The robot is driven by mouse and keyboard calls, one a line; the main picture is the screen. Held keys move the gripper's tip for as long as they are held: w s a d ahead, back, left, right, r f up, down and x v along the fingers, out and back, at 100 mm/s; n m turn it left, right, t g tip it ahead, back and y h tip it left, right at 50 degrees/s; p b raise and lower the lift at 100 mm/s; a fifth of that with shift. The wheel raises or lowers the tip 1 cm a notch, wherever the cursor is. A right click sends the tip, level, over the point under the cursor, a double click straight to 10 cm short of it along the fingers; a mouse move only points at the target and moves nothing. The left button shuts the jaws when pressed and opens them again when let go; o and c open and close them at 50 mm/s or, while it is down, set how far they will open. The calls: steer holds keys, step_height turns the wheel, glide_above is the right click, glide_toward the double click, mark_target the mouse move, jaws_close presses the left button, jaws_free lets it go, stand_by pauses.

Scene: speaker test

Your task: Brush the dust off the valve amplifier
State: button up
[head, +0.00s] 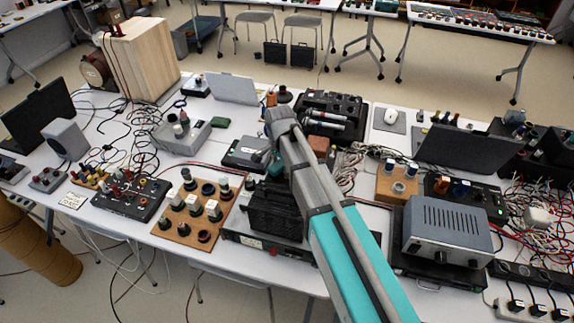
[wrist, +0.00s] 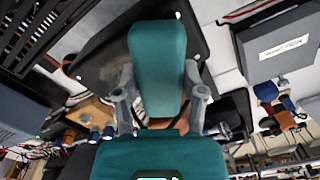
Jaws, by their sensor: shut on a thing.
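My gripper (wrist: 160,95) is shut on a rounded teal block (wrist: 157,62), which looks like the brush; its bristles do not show. In the head view my arm's end is mostly hidden behind my grey link. A black ribbed unit (head: 272,212) stands on a dark flat case on the table, left of my forearm; it looks like the valve amplifier, though I cannot be sure. A black slatted cover (wrist: 45,28), likely the same unit, shows at upper left in the wrist view, apart from the block. I cannot make out dust.
The white table (head: 258,72) is crowded. A wooden board with knobs (head: 165,224) stands left of the ribbed unit. A vented grey box (head: 447,232) stands right of my arm. Loose cables (head: 345,170) lie behind it, and an open black case (head: 330,108) stands further back.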

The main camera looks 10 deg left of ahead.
steer(key=shift+w+a, duration=0.1)
steer(key=shift+a, duration=0.7)
steer(key=shift+d, duration=0.8)
steer(key=shift+s+d, duration=0.2)
steer(key=shift+d, duration=1.25)
steer(key=shift+s+d, duration=0.25)
steer(key=shift+d, duration=1.2)
steer(key=shift+s+d, duration=0.2)
steer(key=shift+d, duration=1.25)
steer(key=shift+d+r, duration=0.2)
steer(key=shift+d, duration=0.1)
step_height(320, 180, up, 7)
steer(key=p, duration=0.7)
steer(key=shift+a+f, duration=0.1)
steer(key=shift+f+b, duration=2.8)
steer(key=shift+f, duration=0.1)
steer(key=shift+f+b, duration=1)
